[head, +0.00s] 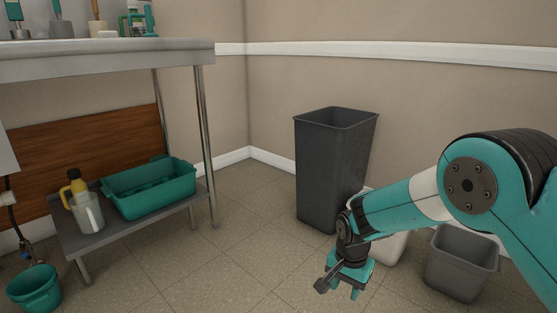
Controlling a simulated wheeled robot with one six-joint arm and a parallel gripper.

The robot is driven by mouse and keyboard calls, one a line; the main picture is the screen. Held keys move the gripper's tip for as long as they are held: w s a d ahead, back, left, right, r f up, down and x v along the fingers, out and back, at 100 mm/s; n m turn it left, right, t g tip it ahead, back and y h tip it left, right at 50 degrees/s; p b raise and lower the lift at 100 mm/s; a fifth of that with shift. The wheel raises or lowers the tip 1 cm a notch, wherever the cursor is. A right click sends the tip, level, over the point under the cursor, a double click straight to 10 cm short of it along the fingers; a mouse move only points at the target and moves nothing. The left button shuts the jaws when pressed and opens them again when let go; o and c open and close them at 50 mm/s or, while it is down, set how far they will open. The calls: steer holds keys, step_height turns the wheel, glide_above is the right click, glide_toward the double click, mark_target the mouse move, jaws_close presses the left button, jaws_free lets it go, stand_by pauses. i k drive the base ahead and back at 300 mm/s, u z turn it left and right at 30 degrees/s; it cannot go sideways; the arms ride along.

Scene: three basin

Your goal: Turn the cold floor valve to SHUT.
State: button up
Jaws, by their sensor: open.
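I cannot make out a floor valve for certain. At the left edge a dark hose or pipe runs down to a small fitting with a blue part (26,253), just above a teal bucket; it is too small to tell whether this is the cold valve or how it is set. My gripper (345,288) hangs low at the lower middle right, open and empty, pointing down over the floor. It is far to the right of the blue fitting and apart from it.
A tall grey bin (330,165) stands behind my arm, and a smaller grey bin (460,265) at right. A metal table (150,52) has a low shelf with a teal tub (150,192) and jugs. The teal bucket (34,290) is lower left. Middle floor is clear.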

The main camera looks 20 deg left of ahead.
mark_target(23, 248)
steer(key=u, duration=0.05)
steer(key=i, duration=1.1)
steer(key=u, duration=0.55)
steer(key=i, duration=0.7)
steer(key=u, duration=1.4)
steer(key=i, duration=0.85)
steer(key=u, duration=0.7)
steer(key=i, duration=1.3)
steer(key=u, duration=0.1)
